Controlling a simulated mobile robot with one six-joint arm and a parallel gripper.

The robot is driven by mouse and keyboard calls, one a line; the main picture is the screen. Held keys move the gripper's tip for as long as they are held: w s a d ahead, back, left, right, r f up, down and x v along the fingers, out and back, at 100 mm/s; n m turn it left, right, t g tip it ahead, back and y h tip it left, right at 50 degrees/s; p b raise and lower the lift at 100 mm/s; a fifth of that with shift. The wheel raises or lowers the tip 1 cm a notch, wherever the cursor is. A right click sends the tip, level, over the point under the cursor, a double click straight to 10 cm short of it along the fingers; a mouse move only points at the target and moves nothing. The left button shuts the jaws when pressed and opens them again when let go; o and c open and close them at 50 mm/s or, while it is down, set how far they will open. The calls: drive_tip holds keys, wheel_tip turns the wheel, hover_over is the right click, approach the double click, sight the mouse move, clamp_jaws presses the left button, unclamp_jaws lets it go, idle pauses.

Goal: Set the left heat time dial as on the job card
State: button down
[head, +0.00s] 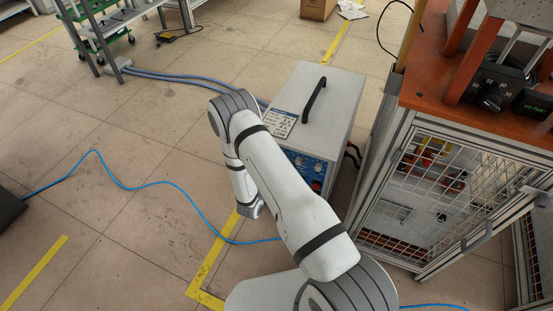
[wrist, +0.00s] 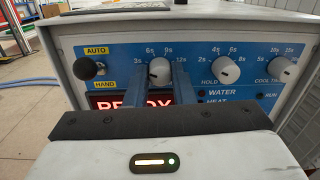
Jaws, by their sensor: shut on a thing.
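The left heat time dial (wrist: 159,69) is a pale round knob on the blue front panel (wrist: 120,50) in the wrist view, with marks 3s, 6s, 9s and 12s around it. My gripper (wrist: 160,77) has its two blue fingers on either side of this dial and is shut on it. The fingers hide the dial's sides and its printed name, and I cannot tell exactly where its pointer stands. The job card (head: 279,123) lies on top of the grey heater box (head: 322,97) in the head view; its writing is too small to read.
The HOLD dial (wrist: 226,70) and COOL dial (wrist: 284,75) are to the right; a black AUTO/HAND switch (wrist: 85,68) is to the left. A red lit display (wrist: 112,102) is partly hidden. A caged workbench (head: 430,200) stands close right of the heater.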

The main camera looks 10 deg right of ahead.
drive_tip(key=shift+w+a+r, duration=0.1)
drive_tip(key=shift+w+r, duration=0.1)
drive_tip(key=c, duration=1.6)
unclamp_jaws()
drive_tip(key=shift+o, duration=0.4)
drive_tip(key=shift+s+f, duration=0.1)
drive_tip(key=p+v, duration=0.1)
drive_tip(key=v, duration=0.6)
drive_tip(key=shift+s+a, duration=0.2)
drive_tip(key=shift+s, duration=0.1)
